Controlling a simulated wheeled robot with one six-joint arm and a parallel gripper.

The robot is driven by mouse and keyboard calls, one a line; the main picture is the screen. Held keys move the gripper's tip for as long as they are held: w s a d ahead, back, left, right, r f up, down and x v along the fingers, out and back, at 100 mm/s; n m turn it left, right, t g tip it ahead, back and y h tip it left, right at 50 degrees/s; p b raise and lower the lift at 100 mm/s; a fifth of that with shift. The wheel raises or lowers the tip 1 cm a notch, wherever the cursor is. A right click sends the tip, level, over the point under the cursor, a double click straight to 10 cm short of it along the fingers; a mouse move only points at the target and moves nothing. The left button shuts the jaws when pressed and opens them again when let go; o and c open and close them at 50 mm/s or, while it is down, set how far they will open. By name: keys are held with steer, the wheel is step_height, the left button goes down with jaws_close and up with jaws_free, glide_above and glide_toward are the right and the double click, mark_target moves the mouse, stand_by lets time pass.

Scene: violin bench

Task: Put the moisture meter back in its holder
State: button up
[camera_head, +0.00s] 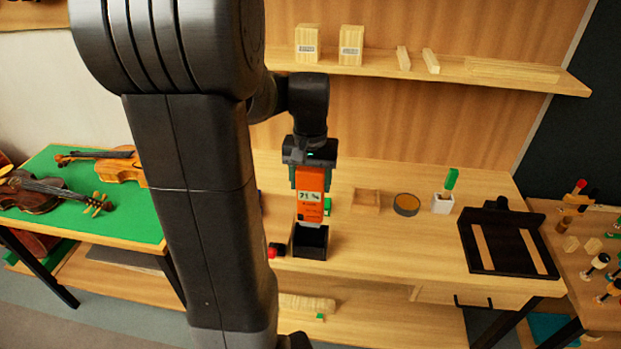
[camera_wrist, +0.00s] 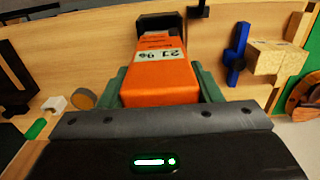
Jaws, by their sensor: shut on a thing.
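The orange moisture meter (camera_head: 310,190) with a white display is upright in my gripper (camera_head: 309,176). In the wrist view the meter (camera_wrist: 160,82) sits between the green fingers of my gripper (camera_wrist: 160,88), which is shut on it. The black open-topped holder (camera_head: 310,243) stands on the bench directly below the meter in the head view. The holder also shows in the wrist view (camera_wrist: 160,21), past the meter's far end. The meter's lower end is at or just above the holder's mouth; I cannot tell whether it has entered.
A red-tipped black object (camera_head: 275,251) lies just left of the holder. The bench front right of the holder is clear.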

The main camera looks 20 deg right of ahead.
mark_target(311, 170)
steer(key=shift+f+b, duration=1.5)
steer(key=shift+f, duration=1)
steer(key=shift+f+b, duration=1.7)
steer(key=shift+f, duration=0.7)
steer(key=o, duration=1.5)
step_height(311, 170, up, 14)
